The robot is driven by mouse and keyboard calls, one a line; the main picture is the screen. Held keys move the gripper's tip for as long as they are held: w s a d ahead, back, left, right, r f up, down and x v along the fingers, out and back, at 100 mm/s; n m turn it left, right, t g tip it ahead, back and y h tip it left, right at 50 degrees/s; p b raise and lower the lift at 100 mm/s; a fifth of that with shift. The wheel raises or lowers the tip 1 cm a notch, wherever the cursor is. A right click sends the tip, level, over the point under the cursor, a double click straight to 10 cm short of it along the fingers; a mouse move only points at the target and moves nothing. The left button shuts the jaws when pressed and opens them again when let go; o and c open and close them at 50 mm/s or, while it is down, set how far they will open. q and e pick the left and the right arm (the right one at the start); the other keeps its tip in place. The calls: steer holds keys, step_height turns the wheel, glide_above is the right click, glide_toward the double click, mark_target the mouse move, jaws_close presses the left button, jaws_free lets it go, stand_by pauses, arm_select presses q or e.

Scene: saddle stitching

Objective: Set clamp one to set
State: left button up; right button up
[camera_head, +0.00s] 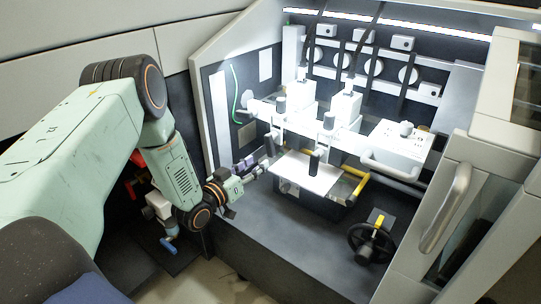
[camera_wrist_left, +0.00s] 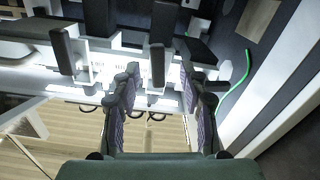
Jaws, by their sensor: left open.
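My left gripper (camera_head: 256,163) reaches in from the left, at the left end of the white stitching fixture. In the left wrist view its two purple-padded fingers (camera_wrist_left: 160,85) are apart, with nothing held between them. A dark upright clamp handle (camera_wrist_left: 158,62) shows ahead, between the fingertips; I cannot tell whether they touch it. In the head view, dark handles stand on the fixture (camera_head: 279,104), (camera_head: 328,122), and another dark handle (camera_head: 315,162) stands over a white sheet (camera_head: 299,178). No label shows which is clamp one. My right gripper is out of view.
A white box (camera_head: 400,145) with a front bar stands at right. A black handwheel (camera_head: 371,243) is at lower right. The cabinet's left wall (camera_head: 209,115) is close to my left arm. A green cable (camera_wrist_left: 240,80) hangs on that side. The dark floor in front is mostly clear.

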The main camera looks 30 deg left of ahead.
mark_target(269, 153)
arm_select(q)
steer(key=w+b, duration=0.1)
steer(key=w, duration=0.2)
steer(key=w+d+b, duration=0.1)
steer(key=w, duration=0.2)
steer(key=shift+w+d+r, duration=0.1)
steer(key=shift+w+d, duration=0.05)
steer(key=shift+w, duration=0.2)
steer(key=shift+w+r+b, duration=0.1)
steer(key=shift+w+b, duration=0.2)
steer(key=shift+w, duration=0.15)
jaws_close()
